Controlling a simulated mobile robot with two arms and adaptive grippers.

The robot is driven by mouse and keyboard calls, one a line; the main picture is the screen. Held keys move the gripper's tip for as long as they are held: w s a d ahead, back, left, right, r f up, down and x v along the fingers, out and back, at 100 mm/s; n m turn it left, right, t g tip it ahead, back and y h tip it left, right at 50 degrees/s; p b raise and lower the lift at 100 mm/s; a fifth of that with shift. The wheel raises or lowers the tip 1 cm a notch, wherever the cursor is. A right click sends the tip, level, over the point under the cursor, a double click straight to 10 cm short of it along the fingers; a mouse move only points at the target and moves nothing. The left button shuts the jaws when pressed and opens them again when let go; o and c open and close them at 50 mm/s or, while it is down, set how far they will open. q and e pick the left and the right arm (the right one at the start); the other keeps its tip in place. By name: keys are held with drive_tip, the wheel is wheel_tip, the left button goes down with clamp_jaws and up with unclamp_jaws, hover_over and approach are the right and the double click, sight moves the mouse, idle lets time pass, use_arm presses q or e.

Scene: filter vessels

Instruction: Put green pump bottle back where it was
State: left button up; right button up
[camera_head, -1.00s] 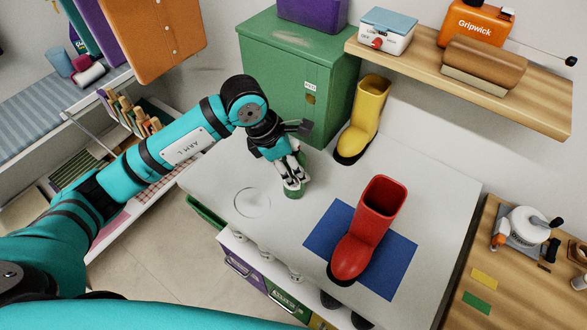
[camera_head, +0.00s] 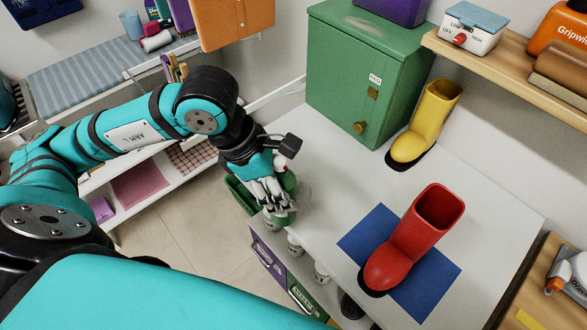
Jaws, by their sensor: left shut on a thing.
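My left gripper (camera_head: 274,212) is shut on the green pump bottle (camera_head: 288,181), near the left edge of the white table (camera_head: 340,180). Only parts of the bottle's green body show around the fingers; the rest is hidden. A faint ring mark (camera_head: 305,190) on the table top shows just right of the bottle, partly covered by the gripper and bottle. I cannot tell whether the bottle's base touches the table. My right gripper is not in view.
A red boot (camera_head: 415,240) stands on a blue mat (camera_head: 432,285) to the right. A yellow boot (camera_head: 428,120) stands beside a green cabinet (camera_head: 345,85) at the back. The table between the ring mark and the boots is clear. A wooden shelf (camera_head: 500,75) overhangs at the right.

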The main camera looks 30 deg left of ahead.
use_arm(q)
drive_tip(key=w+a+f+n+p, duration=0.1)
drive_tip(key=w+a+f+p, duration=0.1)
drive_tip(key=w+a, duration=0.5)
drive_tip(key=w+a+f+n+t+p, duration=0.1)
drive_tip(key=w+a+f+n+p, duration=0.1)
drive_tip(key=w+a+p, duration=0.2)
drive_tip(key=w+a, duration=0.3)
drive_tip(key=w, duration=0.3)
drive_tip(key=shift+w+a+f+y, duration=0.15)
drive_tip(key=shift+a+f+y, duration=0.25)
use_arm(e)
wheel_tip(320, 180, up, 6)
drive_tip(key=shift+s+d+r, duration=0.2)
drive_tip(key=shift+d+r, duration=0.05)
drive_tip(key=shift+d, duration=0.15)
use_arm(q)
drive_tip(key=shift+f, duration=0.2)
drive_tip(key=o, duration=1.4)
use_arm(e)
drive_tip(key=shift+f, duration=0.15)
use_arm(q)
drive_tip(key=shift+r, duration=0.15)
